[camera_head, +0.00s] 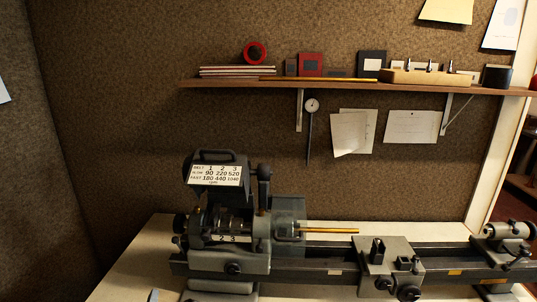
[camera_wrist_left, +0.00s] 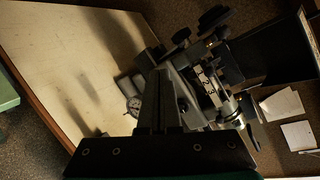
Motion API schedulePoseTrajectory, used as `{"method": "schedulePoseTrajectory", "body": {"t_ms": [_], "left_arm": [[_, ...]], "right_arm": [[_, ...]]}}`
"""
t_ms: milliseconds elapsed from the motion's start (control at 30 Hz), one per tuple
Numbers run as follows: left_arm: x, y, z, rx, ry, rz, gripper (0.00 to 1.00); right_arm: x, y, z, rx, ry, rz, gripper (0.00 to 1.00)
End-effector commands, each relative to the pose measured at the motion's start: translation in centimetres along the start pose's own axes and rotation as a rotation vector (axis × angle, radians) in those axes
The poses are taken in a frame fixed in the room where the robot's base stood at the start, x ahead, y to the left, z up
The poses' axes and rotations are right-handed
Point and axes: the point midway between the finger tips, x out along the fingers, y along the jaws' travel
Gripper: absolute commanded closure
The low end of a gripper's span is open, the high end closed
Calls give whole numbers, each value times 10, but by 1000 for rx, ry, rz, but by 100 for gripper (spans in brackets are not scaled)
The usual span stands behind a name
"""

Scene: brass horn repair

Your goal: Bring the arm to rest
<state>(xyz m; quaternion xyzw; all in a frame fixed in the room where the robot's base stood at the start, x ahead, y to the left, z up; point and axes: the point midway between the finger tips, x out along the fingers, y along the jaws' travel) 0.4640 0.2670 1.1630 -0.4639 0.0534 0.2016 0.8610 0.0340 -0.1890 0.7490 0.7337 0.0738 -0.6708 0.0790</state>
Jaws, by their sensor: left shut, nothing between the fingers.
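My left gripper (camera_wrist_left: 160,76) shows in the left wrist view, its dark fingers together with nothing between them. It points toward the bench and the lathe. In the head view only a small grey piece at the bottom edge, left of the lathe, may be part of it; I cannot tell. The grey lathe (camera_head: 230,262) stands on the bench in the head view, with a brass rod (camera_head: 330,230) sticking out of its chuck to the right. The lathe (camera_wrist_left: 205,85) is right of my fingers in the left wrist view. My right gripper is in neither view.
The pale bench top (camera_head: 140,262) is bare left of the lathe. A wall shelf (camera_head: 225,85) holds books, boxes and a wooden block. Papers and a dial tool (camera_head: 311,106) hang below it.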

Motion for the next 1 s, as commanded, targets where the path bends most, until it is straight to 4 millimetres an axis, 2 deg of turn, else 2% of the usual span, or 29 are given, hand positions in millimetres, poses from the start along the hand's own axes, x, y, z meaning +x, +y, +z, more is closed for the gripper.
{"method": "schedulePoseTrajectory", "body": {"t_ms": [33,100,200,300,500,733,767,800,1000], "left_arm": [[-21,16,-10,-209,16,95,100],[-50,38,-23,-494,24,241,100],[-91,62,-41,-828,14,441,100],[-127,77,-56,-1063,-6,605,100],[-186,90,-77,-1374,-63,865,100],[-248,91,-92,-1617,-148,1123,100],[-252,93,-95,-1636,-158,1147,100],[-244,103,-103,-1624,-159,1142,100],[-224,139,-132,-1610,-164,1151,100]], "right_arm": [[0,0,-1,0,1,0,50],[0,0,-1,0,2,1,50],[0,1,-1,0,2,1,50],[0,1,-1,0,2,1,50],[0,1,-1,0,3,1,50],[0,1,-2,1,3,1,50],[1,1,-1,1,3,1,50],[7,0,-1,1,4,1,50],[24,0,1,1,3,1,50]]}}
